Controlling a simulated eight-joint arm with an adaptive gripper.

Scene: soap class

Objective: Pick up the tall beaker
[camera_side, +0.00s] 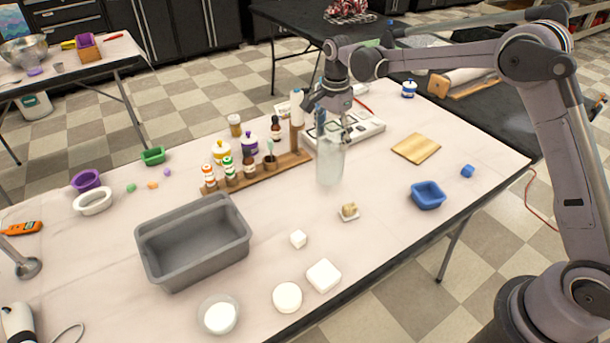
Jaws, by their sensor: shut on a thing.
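The tall beaker (330,165) is a clear, upright glass cylinder right of the middle of the table. My gripper (334,138) points down from above and is shut on the beaker's upper part. The fingers overlap the rim, and the far finger is hard to make out through the glass. I cannot tell whether the beaker's base touches the table.
A wooden rack (262,172) with several small bottles stands just left of the beaker. A white scale-like device (365,128) is behind it. A grey tub (195,245) is at the front left, a blue mould (427,195) at the right. White soap pieces (323,276) lie in front.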

